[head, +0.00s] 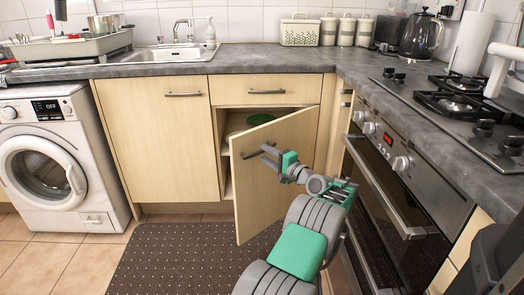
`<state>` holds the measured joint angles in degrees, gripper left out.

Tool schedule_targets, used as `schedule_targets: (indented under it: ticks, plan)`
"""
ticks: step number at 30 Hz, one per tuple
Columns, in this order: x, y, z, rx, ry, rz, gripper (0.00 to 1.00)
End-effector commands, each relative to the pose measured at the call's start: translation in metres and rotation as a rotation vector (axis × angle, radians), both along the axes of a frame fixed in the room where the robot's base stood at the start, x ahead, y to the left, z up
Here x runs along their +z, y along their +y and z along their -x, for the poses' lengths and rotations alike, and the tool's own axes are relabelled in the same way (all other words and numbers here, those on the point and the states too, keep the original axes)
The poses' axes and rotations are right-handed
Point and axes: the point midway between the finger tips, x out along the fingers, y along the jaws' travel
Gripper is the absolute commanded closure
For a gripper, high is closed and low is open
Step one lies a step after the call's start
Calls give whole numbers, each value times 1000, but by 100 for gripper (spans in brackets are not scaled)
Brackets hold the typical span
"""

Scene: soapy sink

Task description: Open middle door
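The middle cabinet door (262,203) is pale wood and stands partly open below a drawer, its free left edge swung out toward me. Its dark bar handle (248,153) is on the upper part of the door. My gripper (267,154) is at the right part of this handle, in front of the door. Its fingers are small and overlap the handle, so I cannot tell whether they are closed on it. The cabinet opening (228,123) shows to the left of the door, with a green dish (260,119) on a shelf. The door hides the rest of the inside.
A closed cabinet door (155,140) and a washing machine (55,155) are on the left. An oven (400,185) stands close to my arm on the right. A dark dotted mat (175,262) lies on the clear floor in front.

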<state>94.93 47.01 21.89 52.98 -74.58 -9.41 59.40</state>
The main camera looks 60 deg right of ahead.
Motion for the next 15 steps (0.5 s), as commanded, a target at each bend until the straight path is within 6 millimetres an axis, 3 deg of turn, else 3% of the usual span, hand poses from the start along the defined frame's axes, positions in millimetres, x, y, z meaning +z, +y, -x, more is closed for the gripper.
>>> schedule_targets:
  ticks: [3,6,15]
  plan:
    - [4,9,24,-4,0,-2,64]
    - [2,15,36,-2,1,0,64]
    - [0,18,41,0,0,0,64]
